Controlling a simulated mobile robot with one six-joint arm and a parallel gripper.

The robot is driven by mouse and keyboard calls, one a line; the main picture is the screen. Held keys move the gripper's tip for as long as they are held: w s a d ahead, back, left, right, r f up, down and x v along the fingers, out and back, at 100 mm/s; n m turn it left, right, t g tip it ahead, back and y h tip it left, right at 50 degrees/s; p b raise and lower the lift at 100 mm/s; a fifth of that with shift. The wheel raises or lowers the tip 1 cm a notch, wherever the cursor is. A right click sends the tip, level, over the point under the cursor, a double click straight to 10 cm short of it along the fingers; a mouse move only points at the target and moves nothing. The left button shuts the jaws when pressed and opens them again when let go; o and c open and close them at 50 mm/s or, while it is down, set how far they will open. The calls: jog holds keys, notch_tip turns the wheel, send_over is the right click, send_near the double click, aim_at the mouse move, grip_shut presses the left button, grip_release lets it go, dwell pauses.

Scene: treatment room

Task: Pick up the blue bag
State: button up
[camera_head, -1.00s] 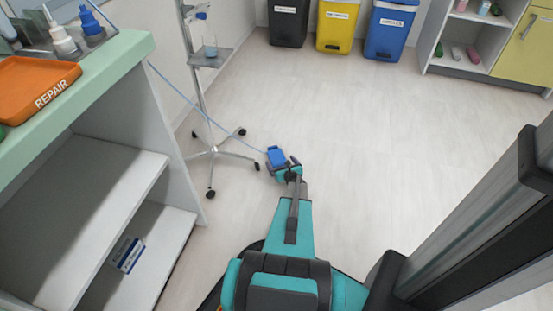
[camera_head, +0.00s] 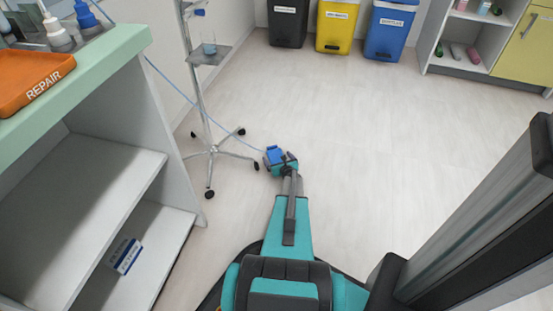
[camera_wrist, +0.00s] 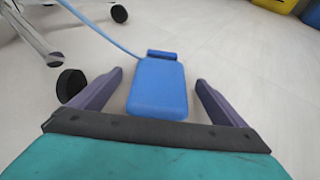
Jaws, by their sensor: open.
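The blue bag (camera_wrist: 157,88) is a small, flat, rounded blue block with a darker blue top piece and a light blue line running from it. In the wrist view it lies between the two fingers of my open gripper (camera_wrist: 155,92), with a gap on each side. In the head view the bag (camera_head: 274,154) shows just beyond my gripper (camera_head: 277,159), near the stand's base. The fingers do not appear to touch it. I cannot tell its exact height above the floor.
A wheeled metal stand (camera_head: 213,150) is left of my gripper; its caster (camera_wrist: 71,85) is close to the left finger. A green-topped shelf unit (camera_head: 150,150) with an orange tray (camera_head: 22,100) is at left. Black, yellow and blue bins stand at the back. Floor to the right is clear.

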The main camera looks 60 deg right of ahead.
aim_at(277, 159)
dwell(0.4)
jog(key=c, duration=1.7)
jog(key=shift+c, duration=0.2)
jog(key=shift+r, duration=0.2)
jog(key=shift+r+p, duration=0.4)
jog(key=shift+r, duration=0.2)
jog(key=shift+s+a+r+p, duration=0.1)
jog(key=shift+a+r+p, duration=0.1)
jog(key=shift+r+p, duration=0.3)
jog(key=shift+s+a+r+p, duration=0.1)
jog(key=shift+a+r+p, duration=0.05)
jog(key=shift+r, duration=0.55)
jog(key=s+a+p, duration=0.1)
jog(key=s+a, duration=0.2)
jog(key=a, duration=0.1)
jog(key=s+a, duration=0.3)
jog(key=a, duration=0.1)
jog(key=s+a+r+p, duration=0.1)
jog(key=s+a, duration=0.2)
jog(key=a, duration=0.1)
jog(key=shift+a+p, duration=0.2)
jog(key=shift+p, duration=0.1)
jog(key=shift+w, duration=0.1)
